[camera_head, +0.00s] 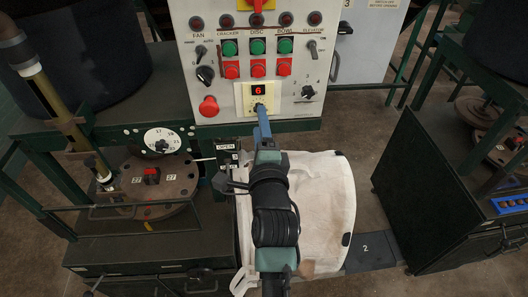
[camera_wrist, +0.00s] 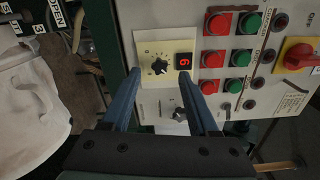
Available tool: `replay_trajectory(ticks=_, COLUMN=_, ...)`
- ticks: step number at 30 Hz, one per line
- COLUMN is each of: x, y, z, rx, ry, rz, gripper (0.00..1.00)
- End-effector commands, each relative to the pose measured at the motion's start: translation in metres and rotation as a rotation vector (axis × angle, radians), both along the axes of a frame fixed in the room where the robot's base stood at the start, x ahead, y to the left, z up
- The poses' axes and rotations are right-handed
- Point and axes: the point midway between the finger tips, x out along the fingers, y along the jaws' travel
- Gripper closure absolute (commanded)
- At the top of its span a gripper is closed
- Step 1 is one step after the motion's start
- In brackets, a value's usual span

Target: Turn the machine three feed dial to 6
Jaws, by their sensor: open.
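The feed dial (camera_wrist: 160,67) is a small black knob on a cream plate (camera_wrist: 150,48) with a printed scale around it. Beside it a small display (camera_wrist: 184,61) shows a red digit. In the head view the display (camera_head: 258,90) reads 6. My gripper (camera_wrist: 160,78) is open, with one blue finger on each side of the dial and a gap to the knob. It looks close to the panel. In the head view my gripper (camera_head: 261,112) covers most of the dial. I cannot tell whether the fingers touch the plate.
The control panel (camera_head: 220,110) carries red and green buttons, a red stop knob (camera_head: 208,106) and several black selector switches. A white bulk bag (camera_head: 325,200) hangs below my arm. A round dial gauge (camera_head: 161,141) and a dark disc (camera_head: 150,190) stand left. A dark cabinet (camera_head: 430,190) stands right.

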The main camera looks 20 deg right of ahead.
Motion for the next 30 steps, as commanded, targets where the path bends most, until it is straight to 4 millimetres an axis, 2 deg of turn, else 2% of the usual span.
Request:
replay_trajectory(ticks=9, x=-0.056, y=0.016, z=-0.004, rx=-0.005, ry=0.001, rz=0.002, gripper=0.4)
replay_trajectory(ticks=15, x=-0.08, y=0.023, z=-0.003, rx=-0.002, ry=0.001, rz=0.001, gripper=0.4)
replay_trajectory(ticks=21, x=-0.09, y=0.026, z=-0.001, rx=0.0, ry=0.001, rz=0.001, gripper=0.4)
replay_trajectory(ticks=30, x=-0.09, y=0.026, z=0.0, rx=0.001, ry=0.001, rz=0.001, gripper=0.4)
